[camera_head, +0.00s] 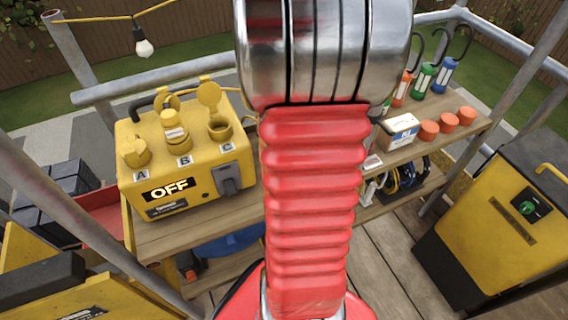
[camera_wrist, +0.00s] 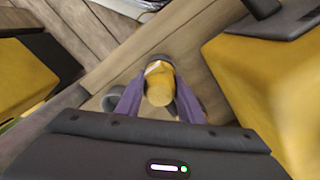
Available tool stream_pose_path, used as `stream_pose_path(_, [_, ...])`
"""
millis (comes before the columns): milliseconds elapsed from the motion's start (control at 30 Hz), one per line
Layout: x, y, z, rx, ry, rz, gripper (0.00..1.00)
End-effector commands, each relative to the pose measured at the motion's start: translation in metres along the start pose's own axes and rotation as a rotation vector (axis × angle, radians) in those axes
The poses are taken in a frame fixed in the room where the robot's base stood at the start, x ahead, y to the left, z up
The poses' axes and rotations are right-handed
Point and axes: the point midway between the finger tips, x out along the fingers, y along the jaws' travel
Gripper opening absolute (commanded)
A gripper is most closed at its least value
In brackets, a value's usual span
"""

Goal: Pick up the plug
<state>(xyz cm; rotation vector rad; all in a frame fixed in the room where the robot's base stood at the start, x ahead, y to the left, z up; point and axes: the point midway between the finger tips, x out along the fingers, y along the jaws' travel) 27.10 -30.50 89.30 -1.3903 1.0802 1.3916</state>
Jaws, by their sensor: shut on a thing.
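In the wrist view, my gripper (camera_wrist: 158,98) has its two purple fingers shut on a yellow plug (camera_wrist: 158,86). The plug has a rounded yellow end and a small white label at its far side. Wooden boards lie behind it; I cannot tell whether it touches them. In the head view, my red and silver arm fills the middle, and neither the gripper nor the held plug can be made out.
A yellow power box (camera_head: 190,190) marked OFF stands on the wooden bench (camera_head: 185,237) at left, with sockets A, B and C. Socket C (camera_head: 220,128) has its lid raised; a yellow piece with a white band (camera_head: 174,132) sits at B. A yellow-black cabinet (camera_head: 505,215) stands at right.

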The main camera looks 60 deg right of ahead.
Motion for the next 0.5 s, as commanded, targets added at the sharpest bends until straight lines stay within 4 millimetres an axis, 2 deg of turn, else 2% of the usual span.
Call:
stream_pose_path(267, [-0.024, -0.001, -0.001, 0.0, 0.005, -0.002, 0.07])
stream_pose_path(500, [-0.067, -0.001, -0.001, 0.0, 0.005, -0.002, 0.07])
